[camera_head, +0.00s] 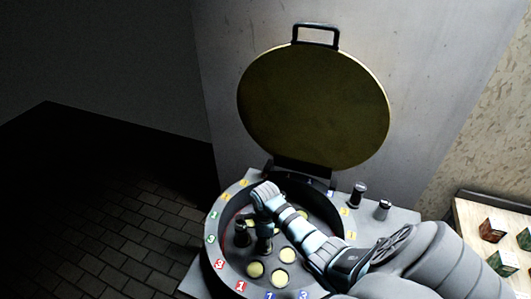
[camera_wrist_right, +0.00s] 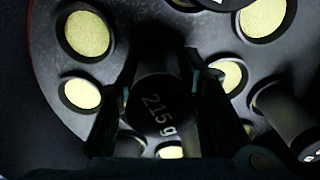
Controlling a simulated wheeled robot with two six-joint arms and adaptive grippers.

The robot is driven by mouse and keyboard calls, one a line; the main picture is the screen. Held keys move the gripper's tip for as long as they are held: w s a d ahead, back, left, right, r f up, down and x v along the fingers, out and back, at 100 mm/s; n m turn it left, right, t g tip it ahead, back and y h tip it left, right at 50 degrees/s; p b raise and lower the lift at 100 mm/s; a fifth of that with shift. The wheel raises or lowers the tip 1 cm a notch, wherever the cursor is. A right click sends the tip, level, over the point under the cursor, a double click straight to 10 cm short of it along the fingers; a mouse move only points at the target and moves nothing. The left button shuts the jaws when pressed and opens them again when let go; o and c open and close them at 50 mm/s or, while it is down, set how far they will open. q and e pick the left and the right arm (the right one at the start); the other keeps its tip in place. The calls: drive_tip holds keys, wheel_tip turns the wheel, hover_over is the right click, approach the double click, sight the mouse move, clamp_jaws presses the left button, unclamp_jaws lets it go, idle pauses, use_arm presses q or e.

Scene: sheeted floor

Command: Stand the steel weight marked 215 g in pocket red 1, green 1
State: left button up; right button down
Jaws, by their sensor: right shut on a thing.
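The dark steel weight marked 215 g (camera_wrist_right: 158,107) is between the two fingers of my right gripper (camera_wrist_right: 165,88) in the right wrist view, its marked top facing the camera. In the head view my right gripper (camera_head: 264,222) reaches down into the round drum (camera_head: 213,252), shut on this dark weight (camera_head: 264,245). The drum's floor has round pockets with yellow bottoms. Coloured number labels run around the rim, including a red 1 label (camera_head: 241,286). Whether the weight's base is in a pocket is hidden. My left gripper is not in view.
Another dark weight (camera_head: 242,234) stands in the drum just left of the held one; it also shows in the right wrist view (camera_wrist_right: 288,117). Two weights (camera_head: 357,194) (camera_head: 383,209) stand outside the drum. The round lid (camera_head: 315,105) is open behind. Small boxes (camera_head: 493,230) stand at right.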

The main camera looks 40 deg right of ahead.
drive_tip(key=shift+f, duration=0.2)
drive_tip(key=c, duration=1)
unclamp_jaws()
drive_tip(key=shift+c, duration=0.2)
wheel_tip(320, 180, up, 12)
drive_tip(key=shift+r, duration=0.1)
